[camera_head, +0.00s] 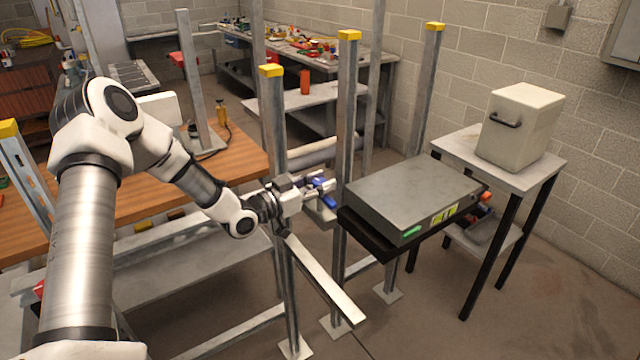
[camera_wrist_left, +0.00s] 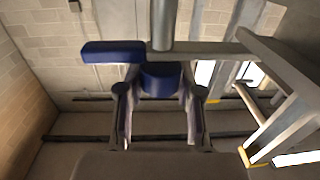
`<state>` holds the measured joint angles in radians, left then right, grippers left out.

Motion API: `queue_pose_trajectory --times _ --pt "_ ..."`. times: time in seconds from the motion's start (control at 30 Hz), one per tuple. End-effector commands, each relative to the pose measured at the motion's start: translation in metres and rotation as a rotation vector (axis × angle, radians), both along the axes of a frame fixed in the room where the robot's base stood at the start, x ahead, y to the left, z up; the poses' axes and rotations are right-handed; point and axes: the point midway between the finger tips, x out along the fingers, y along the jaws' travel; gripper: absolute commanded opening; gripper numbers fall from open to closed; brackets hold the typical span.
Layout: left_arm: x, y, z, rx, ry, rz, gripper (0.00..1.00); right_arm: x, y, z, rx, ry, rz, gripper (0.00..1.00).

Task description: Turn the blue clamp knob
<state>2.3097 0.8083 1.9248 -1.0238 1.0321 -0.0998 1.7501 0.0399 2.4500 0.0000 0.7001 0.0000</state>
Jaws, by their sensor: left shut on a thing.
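The blue clamp knob (camera_head: 329,201) is beside the grey steel upright, in the middle of the head view. In the left wrist view it shows as a blue bar (camera_wrist_left: 112,52) reaching left and a blue block (camera_wrist_left: 161,80) below a round metal post. My left gripper (camera_head: 316,190) is at the knob. In the left wrist view its two fingers (camera_wrist_left: 160,102) stand on either side of the blue block and are shut on it. The fingers hide part of the knob in the head view. My right gripper is not in view.
A grey flat box (camera_head: 415,200) lies on a black shelf right of the knob. Steel posts with yellow caps (camera_head: 348,35) stand close around my left arm. A flat metal bar (camera_head: 325,280) juts out below the gripper. A wooden bench (camera_head: 120,195) is at left.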

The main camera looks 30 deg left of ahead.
Motion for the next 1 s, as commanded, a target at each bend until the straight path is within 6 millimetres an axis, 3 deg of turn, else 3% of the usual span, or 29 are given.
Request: queue_pose_trajectory --times 0.27,0.7,1.0 --pt "0.0 -0.002 -0.004 0.0 -0.001 0.15 0.01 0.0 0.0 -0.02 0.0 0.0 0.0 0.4" --pt "0.001 -0.004 -0.003 0.009 -0.006 0.548 0.01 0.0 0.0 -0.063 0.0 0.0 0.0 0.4" --pt "0.001 -0.004 0.0 0.007 -0.009 0.829 0.01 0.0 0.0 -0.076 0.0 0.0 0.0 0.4"
